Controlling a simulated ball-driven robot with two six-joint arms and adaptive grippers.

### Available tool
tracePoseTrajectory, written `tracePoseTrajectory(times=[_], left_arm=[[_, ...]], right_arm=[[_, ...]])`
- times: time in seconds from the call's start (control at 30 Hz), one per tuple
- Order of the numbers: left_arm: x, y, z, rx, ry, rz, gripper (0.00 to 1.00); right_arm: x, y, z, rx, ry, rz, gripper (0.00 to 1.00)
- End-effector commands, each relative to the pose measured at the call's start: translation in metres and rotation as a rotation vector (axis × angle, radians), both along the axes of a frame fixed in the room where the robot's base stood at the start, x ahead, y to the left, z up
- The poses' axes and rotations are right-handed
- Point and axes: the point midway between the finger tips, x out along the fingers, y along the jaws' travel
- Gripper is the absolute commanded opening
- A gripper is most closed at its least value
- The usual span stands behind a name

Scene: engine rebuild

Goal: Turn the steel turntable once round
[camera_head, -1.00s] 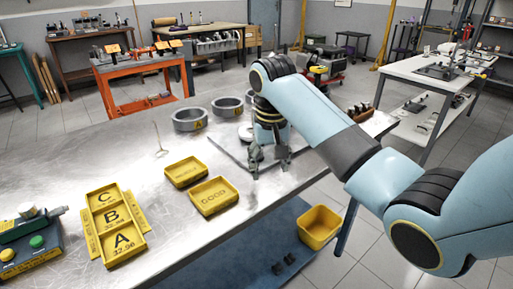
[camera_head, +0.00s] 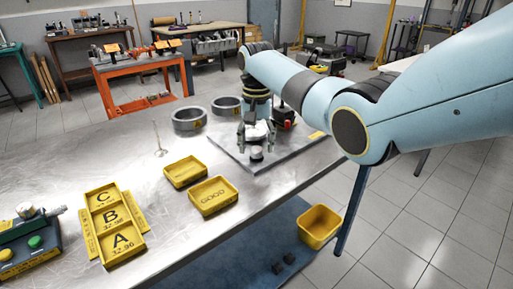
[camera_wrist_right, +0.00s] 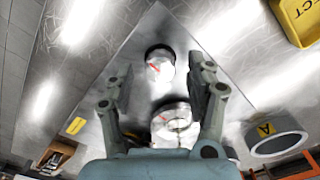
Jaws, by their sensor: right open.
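A flat square steel plate (camera_head: 222,140) lies on the bench and bears two round steel pieces. The nearer, smaller round piece (camera_head: 257,153) shows in the right wrist view with a red mark on top (camera_wrist_right: 160,66). Behind it is a broader pale disc (camera_head: 259,130), also with a red mark in the wrist view (camera_wrist_right: 174,124). I cannot tell for sure which is the turntable. My right gripper (camera_head: 257,141) is open, pointing down over the plate; in the wrist view its fingers (camera_wrist_right: 160,90) stand apart on either side of the pieces. Contact is unclear. My left gripper is out of view.
Two grey rings (camera_head: 189,120) stand left of the plate. Yellow trays, one marked GOOD (camera_head: 213,195), lie nearer, with a lettered yellow tray (camera_head: 114,224) at left. A yellow bin (camera_head: 319,227) is beyond the front edge. A dark block with red (camera_head: 284,118) is behind the gripper.

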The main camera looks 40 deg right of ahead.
Motion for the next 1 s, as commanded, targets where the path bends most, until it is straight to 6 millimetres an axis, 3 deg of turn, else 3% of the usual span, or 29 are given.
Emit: tracePoseTrajectory(times=[0.17, 0.43, 0.87, 1.0], left_arm=[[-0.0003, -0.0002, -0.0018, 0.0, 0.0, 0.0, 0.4], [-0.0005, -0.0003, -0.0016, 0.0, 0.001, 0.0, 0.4], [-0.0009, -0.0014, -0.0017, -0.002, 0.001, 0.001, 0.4], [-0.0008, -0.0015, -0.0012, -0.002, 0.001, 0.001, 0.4]], right_arm=[[0.0, 0.0004, -0.0142, 0.001, -0.001, 0.0, 0.55], [0.0002, 0.0002, -0.0154, 0.0, -0.001, 0.001, 0.55], [0.0002, 0.0002, -0.0151, 0.0, -0.001, 0.001, 0.0], [0.0002, 0.0002, -0.0148, 0.0, -0.001, 0.005, 0.0]])
